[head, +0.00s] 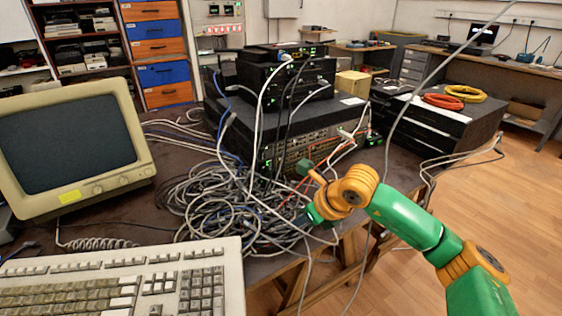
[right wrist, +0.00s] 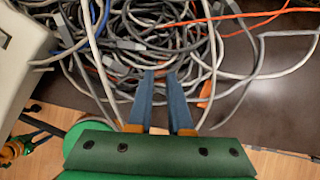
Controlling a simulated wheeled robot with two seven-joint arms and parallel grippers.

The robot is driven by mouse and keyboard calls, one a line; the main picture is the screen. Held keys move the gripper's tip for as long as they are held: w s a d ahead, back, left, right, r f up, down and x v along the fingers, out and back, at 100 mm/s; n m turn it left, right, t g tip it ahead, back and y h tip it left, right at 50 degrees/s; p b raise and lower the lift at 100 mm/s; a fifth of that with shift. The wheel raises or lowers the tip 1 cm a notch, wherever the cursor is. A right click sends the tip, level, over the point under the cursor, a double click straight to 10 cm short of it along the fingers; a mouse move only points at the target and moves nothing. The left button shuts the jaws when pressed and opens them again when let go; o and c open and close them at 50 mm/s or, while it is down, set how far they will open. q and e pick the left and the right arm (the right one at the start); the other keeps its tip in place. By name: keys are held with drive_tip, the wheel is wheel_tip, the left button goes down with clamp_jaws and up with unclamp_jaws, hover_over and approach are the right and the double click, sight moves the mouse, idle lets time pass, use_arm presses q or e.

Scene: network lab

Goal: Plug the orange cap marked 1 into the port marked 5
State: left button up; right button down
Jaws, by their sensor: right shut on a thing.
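My right gripper (head: 303,220) reaches in low over the heap of cables in front of the rack. In the right wrist view its two blue-grey fingers (right wrist: 161,76) are close together at the tips. A small orange piece, which I take for the orange cap (right wrist: 161,72), shows between the tips, where an orange cable seems to end. It is mostly hidden and no number is readable. The port panel (head: 292,156) on the front of the black equipment stands behind the gripper, apart from it. Its port marks are too small to read, so I cannot tell port 5.
Tangled grey cables (head: 230,205) cover the table below the gripper. An orange cable (right wrist: 240,16) crosses the wrist view. Another orange piece (right wrist: 205,93) lies by the right finger. A beige monitor (head: 70,140) and keyboard (head: 130,280) stand left. The table's edge is close below the gripper.

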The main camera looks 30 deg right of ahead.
drive_tip(key=shift+r+p, duration=1.7)
drive_tip(key=shift+r, duration=0.65)
drive_tip(key=shift+f, duration=0.1)
